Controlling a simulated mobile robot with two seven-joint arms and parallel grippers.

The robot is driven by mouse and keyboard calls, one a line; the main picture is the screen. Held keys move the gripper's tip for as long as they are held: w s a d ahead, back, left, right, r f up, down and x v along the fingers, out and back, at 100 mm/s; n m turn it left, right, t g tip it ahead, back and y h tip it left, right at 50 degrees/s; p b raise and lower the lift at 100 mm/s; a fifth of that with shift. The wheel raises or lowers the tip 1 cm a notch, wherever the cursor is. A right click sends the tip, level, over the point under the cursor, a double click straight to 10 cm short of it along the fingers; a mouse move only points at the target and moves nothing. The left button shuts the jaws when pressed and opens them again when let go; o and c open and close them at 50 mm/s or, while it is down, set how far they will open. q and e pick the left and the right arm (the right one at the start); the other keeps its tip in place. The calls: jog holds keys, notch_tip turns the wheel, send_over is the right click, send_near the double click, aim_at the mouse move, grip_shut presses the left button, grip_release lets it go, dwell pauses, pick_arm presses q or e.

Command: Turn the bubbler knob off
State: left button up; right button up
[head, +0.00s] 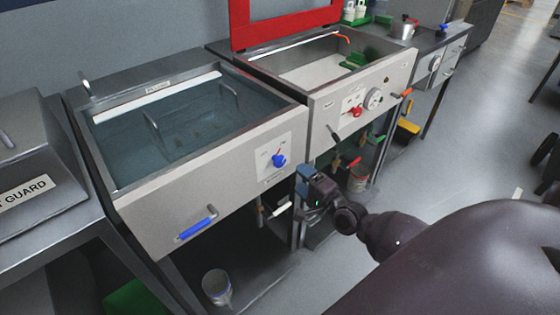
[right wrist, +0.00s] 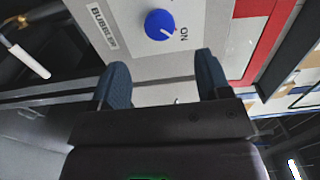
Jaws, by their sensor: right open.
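The bubbler knob (head: 278,160) is blue and sits on a pale plate on the front of the water-filled tank (head: 205,200). In the right wrist view the knob (right wrist: 159,24) lies beyond the fingertips, between them sideways. Its white pointer line is turned toward the "ON" mark, and part of a "BUBBLER" label (right wrist: 103,27) shows beside it. My right gripper (head: 303,181) is to the right of the knob and apart from it. Its two blue fingers, also seen in the right wrist view (right wrist: 161,62), are spread with nothing between them. My left gripper is not in view.
A second tank with a red knob (head: 356,111) and a dial (head: 374,98) stands to the right. A metal can (head: 217,286) stands below.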

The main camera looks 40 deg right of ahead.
aim_at(281, 163)
jog(key=w, duration=0.8)
jog(key=shift+a+b, duration=0.3)
jog(key=shift+a, duration=0.05)
jog(key=shift+w, duration=0.85)
jog(key=c, duration=0.9)
